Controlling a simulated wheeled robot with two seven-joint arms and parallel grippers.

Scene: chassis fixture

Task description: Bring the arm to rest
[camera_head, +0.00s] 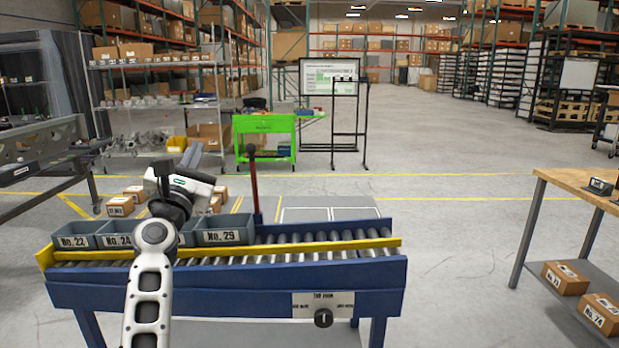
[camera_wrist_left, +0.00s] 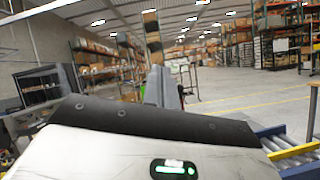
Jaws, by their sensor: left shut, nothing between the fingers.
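My left arm rises from the bottom of the head view in front of the roller conveyor (camera_head: 330,275). Its white and black wrist is raised over the row of grey bins, with the left gripper (camera_head: 191,156) pointing up and away. The fingers are small and partly hidden there. In the left wrist view the grey fingers (camera_wrist_left: 158,84) stand together above the dark wrist edge, shut and empty, with nothing touching them. My right gripper is in neither view.
Grey bins, one labelled No.29 (camera_head: 222,236), stand on the conveyor's left part, behind and beside my arm. A green cart (camera_head: 264,125) stands farther back. A wooden table (camera_head: 575,184) is at the right. Open floor lies between the conveyor and this table.

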